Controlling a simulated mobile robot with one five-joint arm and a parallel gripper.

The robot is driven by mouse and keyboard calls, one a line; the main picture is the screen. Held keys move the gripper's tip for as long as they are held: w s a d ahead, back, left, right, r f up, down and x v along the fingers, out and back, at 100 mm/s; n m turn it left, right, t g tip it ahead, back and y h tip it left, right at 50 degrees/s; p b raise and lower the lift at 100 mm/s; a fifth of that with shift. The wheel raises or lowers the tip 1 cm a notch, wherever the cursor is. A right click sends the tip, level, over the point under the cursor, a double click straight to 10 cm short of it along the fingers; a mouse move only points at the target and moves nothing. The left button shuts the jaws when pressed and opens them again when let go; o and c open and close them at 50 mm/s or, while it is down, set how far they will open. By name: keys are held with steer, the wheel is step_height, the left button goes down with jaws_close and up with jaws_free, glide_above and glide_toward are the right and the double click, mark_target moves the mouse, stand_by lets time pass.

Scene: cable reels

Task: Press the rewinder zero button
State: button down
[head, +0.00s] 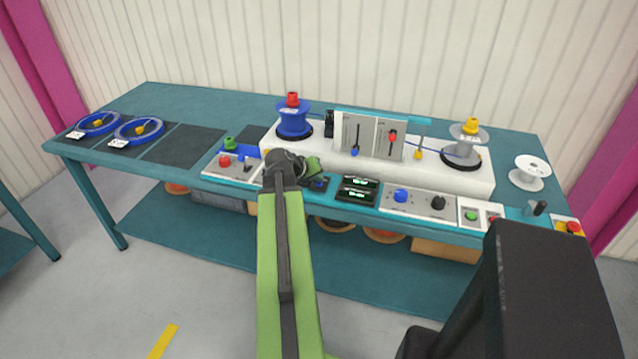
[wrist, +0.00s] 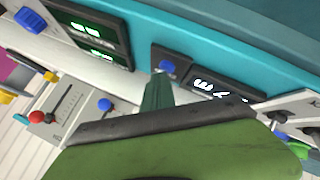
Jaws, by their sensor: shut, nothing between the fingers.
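The blue button (wrist: 167,66) sits on a small dark plate next to the counter display (wrist: 90,35), which shows green digits. In the head view the blue button (head: 320,183) is partly hidden just below my gripper (head: 313,168), left of the display (head: 357,190). My gripper is shut and empty. In the wrist view its dark green fingertips (wrist: 159,76) are right at the blue button and cover part of it. I cannot tell whether they touch it or whether it is pressed down.
A white rewinder housing (head: 440,175) with a blue reel (head: 293,120) and a grey reel (head: 463,143) stands behind. A control panel with blue and black knobs (head: 418,202) is to the right. A panel with a red button (head: 225,161) is to the left. An empty white reel (head: 529,172) stands far right.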

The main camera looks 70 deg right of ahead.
mark_target(317, 184)
steer(key=shift+f, duration=0.1)
stand_by(0.4)
steer(key=shift+r+p, duration=0.75)
steer(key=shift+r, duration=0.05)
step_height(317, 184, up, 5)
steer(key=p, duration=0.5)
steer(key=shift+r, duration=0.1)
stand_by(0.4)
